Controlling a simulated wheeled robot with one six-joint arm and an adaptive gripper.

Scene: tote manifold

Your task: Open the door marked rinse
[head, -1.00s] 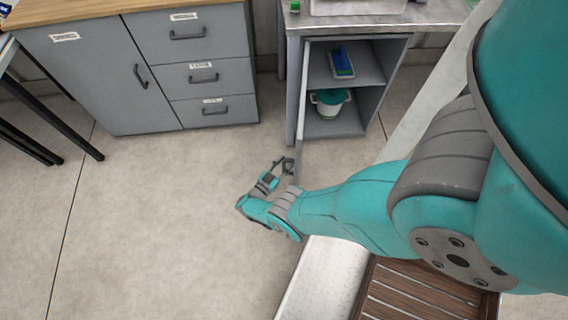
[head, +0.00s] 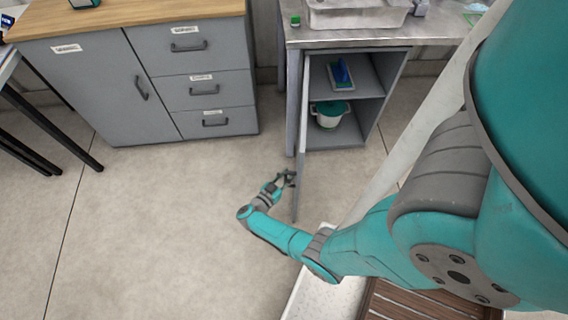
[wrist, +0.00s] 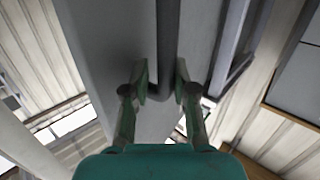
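The grey cabinet door (head: 302,135) stands swung out from the cabinet under the metal counter, seen almost edge-on in the head view. No rinse label is readable on it, as its outer face is turned away. My gripper (head: 287,178) is at the outer left side of this door, near its free edge. In the wrist view my two gripper fingers (wrist: 161,82) are apart, on either side of the lower end of a dark bar handle (wrist: 168,45) on the grey door face (wrist: 108,50). The fingers do not look clamped on it.
The open cabinet shows a blue item (head: 341,74) on the upper shelf and a white pot with a green lid (head: 330,113) below. A grey drawer unit (head: 210,85) with a wooden top stands left. The floor (head: 170,215) between is clear. A slatted brown rack (head: 420,303) lies near my arm.

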